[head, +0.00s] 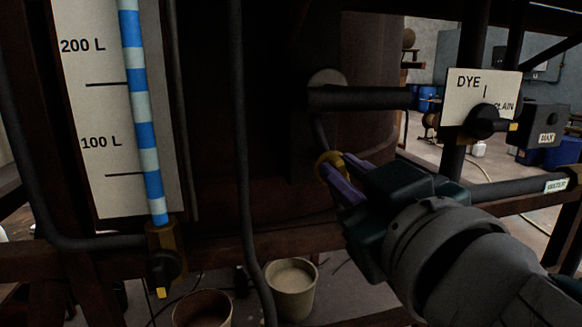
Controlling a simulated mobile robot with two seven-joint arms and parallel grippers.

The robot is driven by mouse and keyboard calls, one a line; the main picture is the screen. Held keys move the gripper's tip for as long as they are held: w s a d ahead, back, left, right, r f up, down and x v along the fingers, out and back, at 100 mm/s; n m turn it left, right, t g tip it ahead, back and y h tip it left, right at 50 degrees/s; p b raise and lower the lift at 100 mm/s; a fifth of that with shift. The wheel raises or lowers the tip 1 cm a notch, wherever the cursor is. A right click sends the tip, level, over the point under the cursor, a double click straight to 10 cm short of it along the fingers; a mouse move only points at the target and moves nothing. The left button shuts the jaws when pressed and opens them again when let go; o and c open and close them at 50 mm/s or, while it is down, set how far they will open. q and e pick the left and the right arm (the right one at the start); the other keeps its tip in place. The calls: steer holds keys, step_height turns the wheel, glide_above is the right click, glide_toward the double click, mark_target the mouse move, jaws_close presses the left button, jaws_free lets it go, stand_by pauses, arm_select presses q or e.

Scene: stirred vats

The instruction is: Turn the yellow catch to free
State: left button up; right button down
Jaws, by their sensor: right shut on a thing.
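The yellow catch (328,159) is a small, dull yellow piece in front of the dark vat, below a round grey flange. My right gripper (337,175) comes in from the lower right, and its two purple fingers are shut on the catch. The fingers hide part of it, and I cannot tell which way it is turned. My left gripper is not in view.
A dark horizontal pipe (360,98) runs just above my right gripper. A DYE/PLAIN plate (467,84) with a black valve knob (482,122) stands at right. A level gauge (145,120) is at left, above a valve (163,267). Buckets (291,304) stand below.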

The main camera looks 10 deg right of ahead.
steer(key=shift+a+f+n+p, duration=0.1)
steer(key=shift+f+n+p, duration=0.2)
steer(key=shift+n, duration=2.05)
steer(key=shift+a+f+n+p, duration=0.15)
steer(key=shift+n+p, duration=0.25)
steer(key=shift+n, duration=1.9)
steer(key=shift+a+f+n+p, duration=0.1)
steer(key=shift+n+p, duration=0.25)
steer(key=shift+n, duration=2)
steer(key=c, duration=0.8)
jaws_free()
steer(key=shift+s, duration=0.1)
